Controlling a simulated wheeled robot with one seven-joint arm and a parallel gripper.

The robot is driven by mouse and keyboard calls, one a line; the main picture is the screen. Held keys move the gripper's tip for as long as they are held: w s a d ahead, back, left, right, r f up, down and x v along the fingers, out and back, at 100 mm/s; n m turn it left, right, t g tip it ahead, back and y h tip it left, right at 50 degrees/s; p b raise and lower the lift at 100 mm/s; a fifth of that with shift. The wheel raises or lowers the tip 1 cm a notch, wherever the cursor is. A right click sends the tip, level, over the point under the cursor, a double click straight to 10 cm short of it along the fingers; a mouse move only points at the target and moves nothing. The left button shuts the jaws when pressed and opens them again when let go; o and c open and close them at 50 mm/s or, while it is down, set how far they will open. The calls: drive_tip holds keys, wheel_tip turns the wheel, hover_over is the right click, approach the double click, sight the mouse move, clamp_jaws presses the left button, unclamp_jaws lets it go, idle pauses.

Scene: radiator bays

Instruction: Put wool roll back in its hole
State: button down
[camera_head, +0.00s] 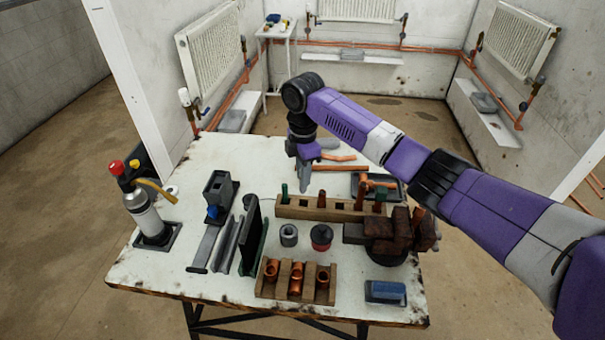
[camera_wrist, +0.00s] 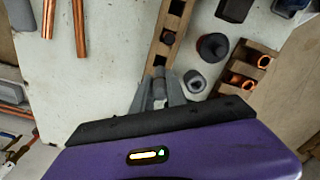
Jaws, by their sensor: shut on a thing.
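My gripper (camera_head: 303,182) points down near the left half of the long wooden block (camera_head: 340,212), its tips appearing just behind or above it. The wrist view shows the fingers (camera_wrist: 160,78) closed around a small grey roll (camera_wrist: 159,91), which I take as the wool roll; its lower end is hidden. The block also shows in the wrist view (camera_wrist: 158,47), running away from the fingertips, with dark square holes. In the head view several holes look empty, while others hold green-tipped and copper pieces. I cannot tell whether the roll touches the block.
A grey ring-shaped pot (camera_head: 289,235) and a red-and-black pot (camera_head: 321,238) stand in front of the block. A wooden rack with copper fittings (camera_head: 295,279) is nearer. Copper pipes (camera_head: 340,168) lie behind. A gas torch (camera_head: 147,215) stands left; a rusty vise (camera_head: 400,232) sits right.

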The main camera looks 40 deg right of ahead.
wheel_tip(320, 180, down, 4)
drive_tip(key=b, duration=0.2)
drive_tip(key=shift+d+r+b, duration=0.1)
drive_tip(key=shift+r+b, duration=0.1)
drive_tip(key=shift+b, duration=0.15)
drive_tip(key=shift+r+p, duration=0.3)
drive_tip(key=shift+f, duration=0.15)
drive_tip(key=shift+f, duration=0.2)
drive_tip(key=shift+f, duration=0.15)
drive_tip(key=shift+f, duration=0.45)
drive_tip(key=shift+f, duration=0.1)
drive_tip(key=shift+f+b, duration=0.8)
drive_tip(key=shift+f, duration=0.45)
